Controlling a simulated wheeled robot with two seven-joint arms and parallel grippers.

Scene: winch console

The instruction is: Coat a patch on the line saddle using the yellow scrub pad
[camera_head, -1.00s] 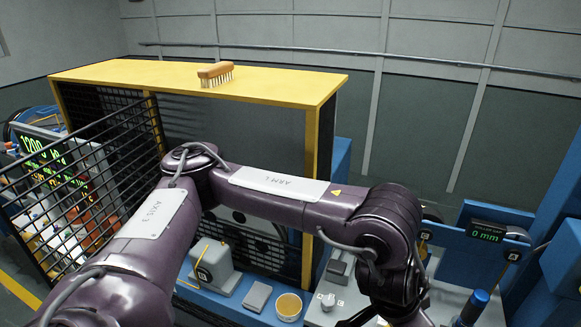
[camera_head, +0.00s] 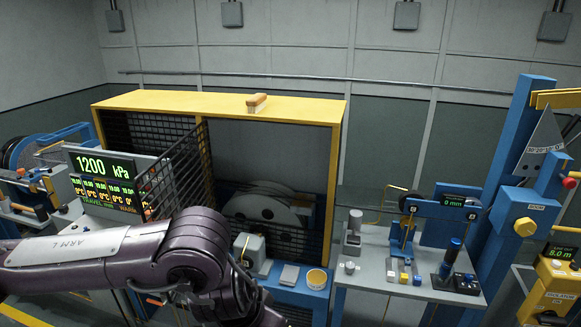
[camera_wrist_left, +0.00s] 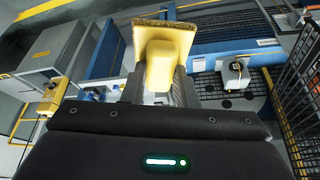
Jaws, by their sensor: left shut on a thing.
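The yellow scrub pad (camera_wrist_left: 163,58), with a yellow grip block and a rough brownish edge, shows large in the left wrist view. My left gripper (camera_wrist_left: 160,90) is shut on its grip block, and the pad's flat face points away from the wrist. In the head view my left arm crosses the lower left, and its gripper is out of sight below. A grey block with a dark-framed tag (camera_head: 250,251) stands on the blue ledge; I cannot tell whether it is the line saddle. The block also shows in the left wrist view (camera_wrist_left: 234,72). My right gripper is not in view.
A yellow-topped cabinet (camera_head: 190,102) carries a brush (camera_head: 257,104). A black mesh gate (camera_head: 182,170) stands open at its left. A yellow tub (camera_head: 317,279) and grey pad (camera_head: 289,275) sit on the ledge. A grey workbench (camera_head: 370,262) with fixtures stands to the right.

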